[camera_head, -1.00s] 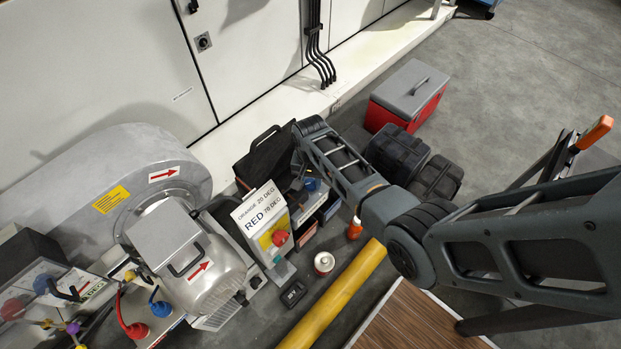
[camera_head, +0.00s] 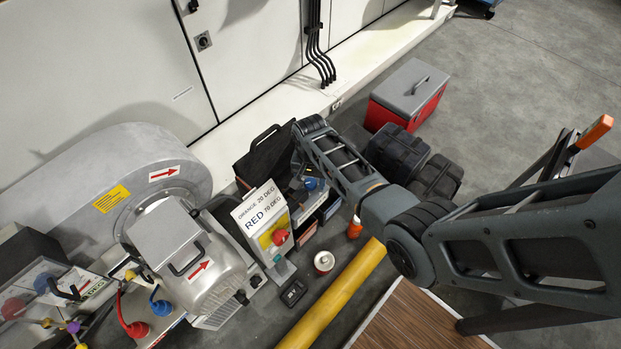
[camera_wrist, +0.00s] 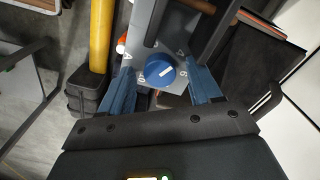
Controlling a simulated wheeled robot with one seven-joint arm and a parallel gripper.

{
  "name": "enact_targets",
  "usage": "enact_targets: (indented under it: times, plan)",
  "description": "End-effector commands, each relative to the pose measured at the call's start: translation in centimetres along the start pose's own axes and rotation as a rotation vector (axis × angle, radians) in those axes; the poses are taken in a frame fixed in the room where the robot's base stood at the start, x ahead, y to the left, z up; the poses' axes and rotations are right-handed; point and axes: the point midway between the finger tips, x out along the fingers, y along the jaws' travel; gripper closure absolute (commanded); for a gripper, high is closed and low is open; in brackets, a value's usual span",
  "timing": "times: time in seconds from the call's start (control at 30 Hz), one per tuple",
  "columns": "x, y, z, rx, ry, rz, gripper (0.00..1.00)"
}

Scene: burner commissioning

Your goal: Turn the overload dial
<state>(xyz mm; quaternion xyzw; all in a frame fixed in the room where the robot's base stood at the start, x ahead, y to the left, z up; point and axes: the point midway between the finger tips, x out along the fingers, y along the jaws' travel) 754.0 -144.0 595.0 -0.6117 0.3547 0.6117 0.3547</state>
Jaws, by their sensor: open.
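A blue round dial (camera_wrist: 160,70) with a white pointer line sits on a grey panel (camera_wrist: 181,22) with printed numbers, in the wrist view. My gripper (camera_wrist: 162,76) is open, with one blue finger on each side of the dial. I cannot tell whether the fingers touch it. In the head view, the blue dial (camera_head: 311,184) shows just below my forearm, which hides most of my gripper.
A sign (camera_head: 261,210) reading "ORANGE 20 DEG, RED 70 DEG" stands beside a red knob (camera_head: 280,237). A yellow pipe (camera_head: 335,300) and an orange bottle (camera_head: 354,228) are near. A motor and blower (camera_head: 190,255) fill the left.

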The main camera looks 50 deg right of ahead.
Motion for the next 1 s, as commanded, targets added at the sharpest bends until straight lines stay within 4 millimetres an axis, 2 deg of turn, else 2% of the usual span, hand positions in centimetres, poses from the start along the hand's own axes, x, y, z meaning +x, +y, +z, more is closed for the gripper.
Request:
enact_targets:
  times: [0.23,0.5,0.7,1.0]
  plan:
    - [-0.9,0.0,0.0,0.000,0.001,-0.001,0.37]
    - [-5.2,0.0,0.0,0.000,0.002,-0.002,0.37]
    - [-7.3,0.0,0.0,0.000,0.001,-0.001,0.37]
    - [-7.8,0.0,0.0,0.000,-0.001,0.000,0.37]
